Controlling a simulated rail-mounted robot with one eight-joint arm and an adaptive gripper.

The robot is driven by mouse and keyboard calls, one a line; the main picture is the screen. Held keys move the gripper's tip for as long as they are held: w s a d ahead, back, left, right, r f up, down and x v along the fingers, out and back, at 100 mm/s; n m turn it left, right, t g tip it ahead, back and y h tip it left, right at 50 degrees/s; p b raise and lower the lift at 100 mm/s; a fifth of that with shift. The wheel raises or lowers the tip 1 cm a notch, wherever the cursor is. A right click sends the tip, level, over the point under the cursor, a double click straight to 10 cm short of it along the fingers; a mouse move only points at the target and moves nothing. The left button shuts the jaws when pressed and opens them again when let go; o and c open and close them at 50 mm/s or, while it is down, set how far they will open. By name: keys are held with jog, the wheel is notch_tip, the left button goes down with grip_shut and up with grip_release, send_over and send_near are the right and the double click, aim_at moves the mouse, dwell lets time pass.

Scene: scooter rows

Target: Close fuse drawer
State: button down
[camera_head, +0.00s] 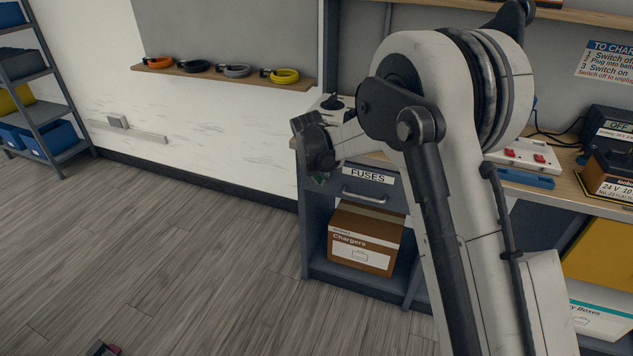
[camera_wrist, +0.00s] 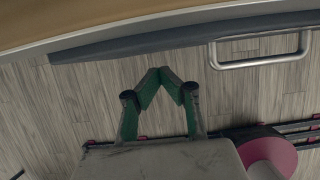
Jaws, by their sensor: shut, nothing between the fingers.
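The grey drawer with the "FUSES" label (camera_head: 367,176) is under the workbench top, with a metal bar handle (camera_head: 365,198). In the wrist view, the drawer's dark front edge (camera_wrist: 150,42) runs below the wooden bench edge, and the handle (camera_wrist: 262,62) sticks out at upper right. I cannot tell whether the drawer stands slightly out. My gripper (camera_wrist: 160,75) has green fingers with their tips together, holding nothing. It is in front of the drawer's left part, left of the handle and apart from it. In the head view, my wrist hides most of the gripper (camera_head: 319,179).
A "Chargers" cardboard box (camera_head: 365,239) sits on the shelf under the drawer. The wooden bench (camera_head: 570,189) carries a white unit with red parts (camera_head: 522,154) and a black charger (camera_head: 610,135).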

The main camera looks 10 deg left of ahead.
jog(key=shift+w+d, duration=0.2)
jog(key=shift+w, duration=0.7)
jog(key=shift+w+d+r, duration=0.15)
jog(key=shift+w+d, duration=0.05)
jog(key=shift+w, duration=0.9)
